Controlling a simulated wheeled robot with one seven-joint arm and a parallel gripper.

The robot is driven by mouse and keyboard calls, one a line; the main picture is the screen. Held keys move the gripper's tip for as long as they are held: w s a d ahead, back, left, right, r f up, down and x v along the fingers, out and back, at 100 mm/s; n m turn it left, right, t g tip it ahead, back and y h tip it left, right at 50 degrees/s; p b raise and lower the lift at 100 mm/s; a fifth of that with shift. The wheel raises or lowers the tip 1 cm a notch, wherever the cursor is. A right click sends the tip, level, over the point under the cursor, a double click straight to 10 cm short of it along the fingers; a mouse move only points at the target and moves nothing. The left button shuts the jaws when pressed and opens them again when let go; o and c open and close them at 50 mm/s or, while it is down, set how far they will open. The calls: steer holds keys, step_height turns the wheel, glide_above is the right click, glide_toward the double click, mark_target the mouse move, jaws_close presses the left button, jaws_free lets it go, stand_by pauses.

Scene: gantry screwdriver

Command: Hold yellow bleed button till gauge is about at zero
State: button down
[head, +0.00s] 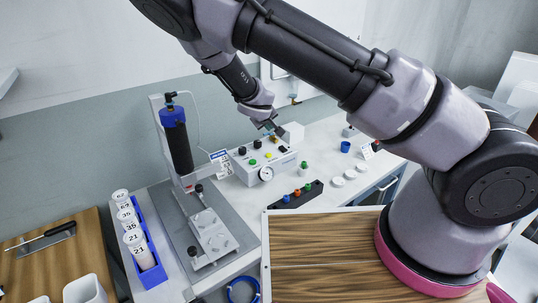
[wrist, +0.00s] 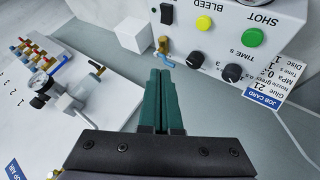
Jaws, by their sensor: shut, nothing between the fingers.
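The yellow bleed button (wrist: 203,23) sits on the sloped face of the white control box, under the word BLEED in the wrist view. In the head view the yellow button (head: 268,155) is small on the box top. The box's round white gauge (head: 266,173) is on its front; its needle is too small to read. My gripper (wrist: 161,75) is shut and empty, its teal fingers together. Its tips are apart from the yellow button, which is up and right of them in the wrist view. In the head view my gripper (head: 272,128) is above the box's back edge.
A green shot button (wrist: 252,37), black knobs (wrist: 196,60) and a black switch (wrist: 166,13) surround the yellow button. A brass fitting (wrist: 164,58) is near my fingertips. A shop-air panel with another gauge (wrist: 38,82) is at left. A dispenser stand (head: 178,140) is left of the box.

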glide_above(269, 158)
steer(key=shift+f, duration=4.4)
steer(key=shift+s+f, duration=0.1)
steer(key=shift+f, duration=0.05)
steer(key=shift+f, duration=0.25)
steer(key=shift+f, duration=0.45)
steer(key=shift+r, duration=0.1)
stand_by(0.6)
steer(key=shift+r, duration=0.75)
steer(key=shift+r, duration=0.1)
steer(key=shift+r, duration=2.45)
